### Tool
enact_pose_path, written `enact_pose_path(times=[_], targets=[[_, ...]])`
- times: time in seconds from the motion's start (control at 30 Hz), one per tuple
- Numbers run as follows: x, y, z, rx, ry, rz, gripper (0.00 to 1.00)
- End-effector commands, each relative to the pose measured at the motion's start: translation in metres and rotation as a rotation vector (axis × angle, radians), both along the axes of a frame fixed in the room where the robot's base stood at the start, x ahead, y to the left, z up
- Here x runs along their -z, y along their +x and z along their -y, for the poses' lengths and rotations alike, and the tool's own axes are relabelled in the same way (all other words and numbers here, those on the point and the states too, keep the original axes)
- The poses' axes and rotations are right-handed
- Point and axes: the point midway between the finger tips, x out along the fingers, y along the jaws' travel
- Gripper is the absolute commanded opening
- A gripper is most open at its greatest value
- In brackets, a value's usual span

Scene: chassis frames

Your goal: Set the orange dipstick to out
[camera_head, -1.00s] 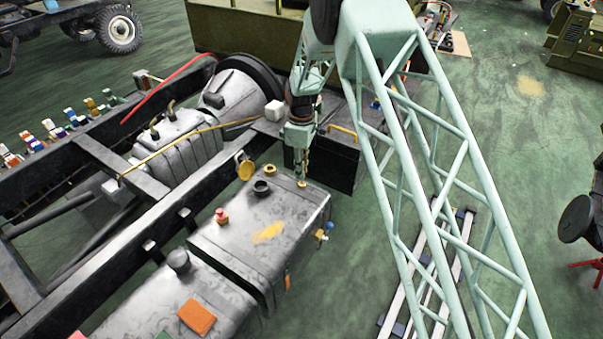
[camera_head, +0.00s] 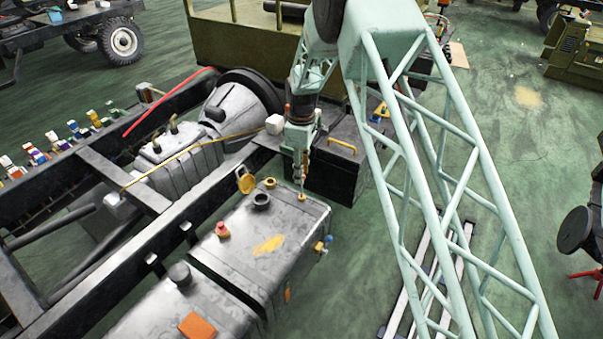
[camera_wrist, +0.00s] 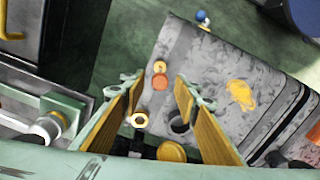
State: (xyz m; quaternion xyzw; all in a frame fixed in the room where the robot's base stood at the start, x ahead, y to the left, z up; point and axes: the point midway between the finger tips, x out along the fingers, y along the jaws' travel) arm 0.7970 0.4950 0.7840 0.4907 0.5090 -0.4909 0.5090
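The dipstick appears to be the small orange-topped piece with a brass fitting (camera_head: 301,197) at the far corner of the grey tank (camera_head: 235,240). In the wrist view its orange top (camera_wrist: 160,82) shows between the two finger lines, beside a brass piece. My gripper (camera_head: 301,183) points down just above that corner. In the wrist view my gripper (camera_wrist: 160,84) has its two yellow-padded fingers spread apart with nothing held. Whether the fingertips reach down around the orange top cannot be told.
The tank top also carries a dark filler neck (camera_head: 261,201), a raised yellow cap (camera_head: 246,181), a brass nut (camera_head: 270,183) and a red knob (camera_head: 222,229). A black box with a yellow handle (camera_head: 341,146) stands close behind. Black chassis rails (camera_head: 130,250) run along the left.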

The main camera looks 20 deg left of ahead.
Motion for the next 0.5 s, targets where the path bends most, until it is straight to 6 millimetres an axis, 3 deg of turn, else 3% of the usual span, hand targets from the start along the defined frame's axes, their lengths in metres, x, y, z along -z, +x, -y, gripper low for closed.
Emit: enact_pose_path(times=[0.5], targets=[[-0.011,0.001,0.0,0.0,0.001,0.002,0.29]])
